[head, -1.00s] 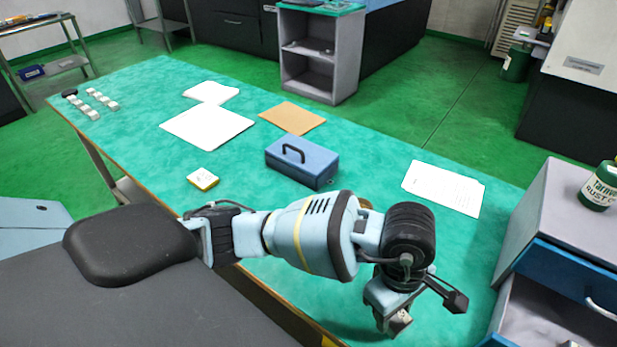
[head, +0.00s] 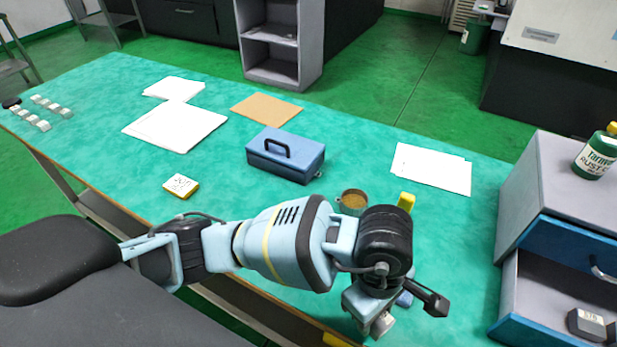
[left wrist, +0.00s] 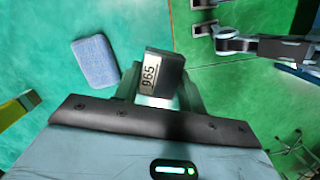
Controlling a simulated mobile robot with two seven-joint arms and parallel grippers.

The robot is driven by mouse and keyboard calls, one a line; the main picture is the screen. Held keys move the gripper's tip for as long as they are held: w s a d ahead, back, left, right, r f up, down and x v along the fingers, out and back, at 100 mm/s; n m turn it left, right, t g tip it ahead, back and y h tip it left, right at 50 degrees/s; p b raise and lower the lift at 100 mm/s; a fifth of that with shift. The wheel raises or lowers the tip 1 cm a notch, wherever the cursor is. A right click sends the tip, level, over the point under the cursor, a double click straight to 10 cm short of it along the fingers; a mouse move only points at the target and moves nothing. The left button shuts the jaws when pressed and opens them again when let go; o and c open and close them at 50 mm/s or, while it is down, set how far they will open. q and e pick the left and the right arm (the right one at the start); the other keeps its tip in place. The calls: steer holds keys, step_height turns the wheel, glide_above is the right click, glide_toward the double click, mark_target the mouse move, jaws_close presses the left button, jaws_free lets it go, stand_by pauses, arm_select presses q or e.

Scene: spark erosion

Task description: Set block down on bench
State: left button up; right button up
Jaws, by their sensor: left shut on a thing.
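My left gripper (head: 374,318) is over the near right part of the green bench (head: 300,225). It is shut on a dark grey block (left wrist: 158,80) with a white label reading 965, seen between the fingers in the left wrist view. In the head view the gripper and wrist mostly hide the block. I cannot tell whether the block touches the bench. A blue sponge (left wrist: 95,62) lies beside the gripper; in the head view only a bit of it shows. A light blue and black arm part (left wrist: 262,46), seemingly of my right arm, shows in the left wrist view; its jaws are unclear.
A tin (head: 353,203) and a yellow object (head: 406,201) stand just beyond the wrist. A blue box (head: 286,158), papers (head: 432,168) and a yellow-edged pad (head: 181,186) lie farther off. A grey drawer cabinet (head: 520,200) with an open drawer bounds the right.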

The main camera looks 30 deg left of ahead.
arm_select(q)
steer(key=w+a, duration=0.6)
steer(key=a, duration=0.1)
steer(key=w+a+f+p, duration=0.1)
steer(key=w+a, duration=0.1)
steer(key=a, duration=0.1)
steer(key=shift+w+a, duration=0.15)
steer(key=shift+w, duration=0.25)
steer(key=shift+w+a+f, duration=0.15)
steer(key=shift+w+a, duration=0.5)
steer(key=shift+a, duration=0.1)
step_height(320, 180, down, 3)
steer(key=shift+w+a, duration=0.15)
steer(key=shift+f, duration=0.25)
arm_select(e)
steer(key=shift+w+d+r, duration=0.15)
steer(key=shift+w+r, duration=0.4)
steer(key=shift+r, duration=0.35)
arm_select(q)
steer(key=shift+f, duration=0.1)
steer(key=shift+f, duration=0.15)
steer(key=o, duration=1.3)
